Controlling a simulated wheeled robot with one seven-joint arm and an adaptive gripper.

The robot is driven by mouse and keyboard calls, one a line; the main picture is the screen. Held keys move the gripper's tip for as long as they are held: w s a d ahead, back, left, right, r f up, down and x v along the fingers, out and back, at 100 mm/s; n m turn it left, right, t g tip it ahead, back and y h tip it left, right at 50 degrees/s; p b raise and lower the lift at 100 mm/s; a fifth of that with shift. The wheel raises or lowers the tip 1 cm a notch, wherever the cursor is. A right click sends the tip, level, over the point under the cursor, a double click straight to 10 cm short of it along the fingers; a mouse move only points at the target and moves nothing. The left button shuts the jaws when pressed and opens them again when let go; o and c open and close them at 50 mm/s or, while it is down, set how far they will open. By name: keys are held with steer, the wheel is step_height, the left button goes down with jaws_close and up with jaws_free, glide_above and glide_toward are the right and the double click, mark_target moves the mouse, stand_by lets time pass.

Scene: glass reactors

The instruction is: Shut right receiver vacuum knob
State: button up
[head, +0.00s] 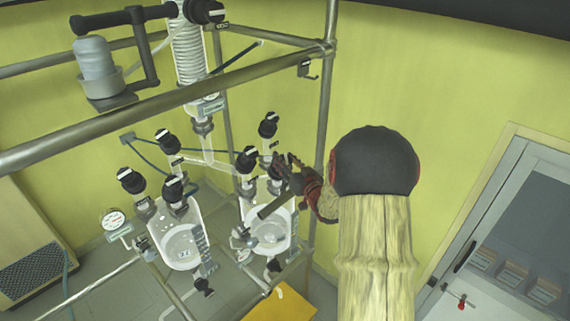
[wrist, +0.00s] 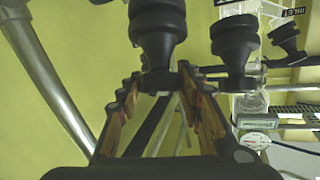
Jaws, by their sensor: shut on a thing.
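The right receiver (head: 270,222) is a clear glass vessel in the metal frame, with several black knobs on top. My gripper (head: 281,164) reaches these knobs from the right in the head view. In the wrist view, the fingers of my gripper (wrist: 161,80) are on either side of the lower part of a black knob (wrist: 158,28) and are shut on it. The knob looks upright there. A second black knob (wrist: 236,40) stands just right of the fingers. In the head view my gripper partly hides the held knob, and I cannot read its label.
Another black knob (head: 247,158) is close left of my gripper, and a taller one (head: 268,124) stands behind. The left receiver (head: 180,236) stands to the left. A metal upright (head: 325,110) rises close behind the gripper. A pressure gauge (head: 113,219) is at far left.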

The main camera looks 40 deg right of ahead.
steer(key=m+g+h+b, duration=0.2)
steer(key=m+h+b, duration=0.1)
steer(key=m, duration=0.1)
steer(key=shift+a+f+h, duration=0.1)
steer(key=shift+a+h, duration=0.05)
steer(key=shift+h, duration=0.15)
steer(key=m+g+h, duration=0.1)
steer(key=m+g, duration=0.1)
steer(key=shift+m+h+b, duration=0.4)
steer(key=m+g+p, duration=0.1)
steer(key=m+g+h+p, duration=0.1)
steer(key=m, duration=0.1)
steer(key=shift+r+g, duration=0.25)
steer(key=shift+g, duration=0.15)
steer(key=m+g+p, duration=0.1)
steer(key=p, duration=0.1)
steer(key=m+g+h+p, duration=0.1)
steer(key=m+p, duration=0.1)
steer(key=shift+d+g+p, duration=0.2)
steer(key=shift+g+p, duration=0.2)
steer(key=shift+f, duration=0.1)
steer(key=o, duration=1.2)
steer(key=shift+f, duration=0.1)
